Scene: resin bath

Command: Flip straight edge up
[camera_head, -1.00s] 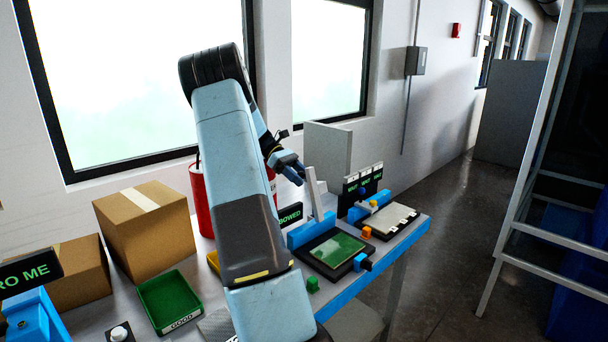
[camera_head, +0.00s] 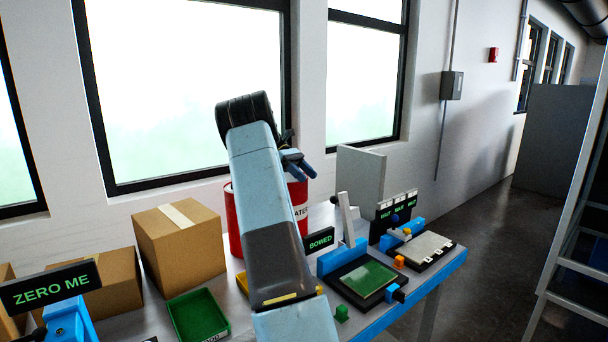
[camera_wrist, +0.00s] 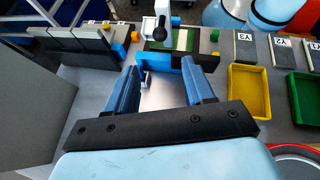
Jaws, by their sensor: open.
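A pale upright bar (camera_head: 346,220), which looks like the straight edge, stands slightly tilted at the blue block (camera_head: 340,258) behind the green plate (camera_head: 366,278). A dark knob (camera_head: 335,200) shows beside its top. In the wrist view a black knob (camera_wrist: 161,6) stands over the plate (camera_wrist: 182,40). I cannot tell the bar's faces from there. My gripper (camera_head: 308,170) is open and empty, up and to the left of the bar in the head view. In the wrist view its blue fingers (camera_wrist: 160,76) are spread, with the blue block (camera_wrist: 164,60) beyond the tips.
A sign reading BOWED (camera_head: 319,240) stands left of the fixture. A second fixture with a pale plate (camera_head: 428,248) and a grey panel (camera_head: 360,175) are close by. A red drum (camera_head: 236,222), a cardboard box (camera_head: 182,245) and a green tray (camera_head: 198,316) are left of it.

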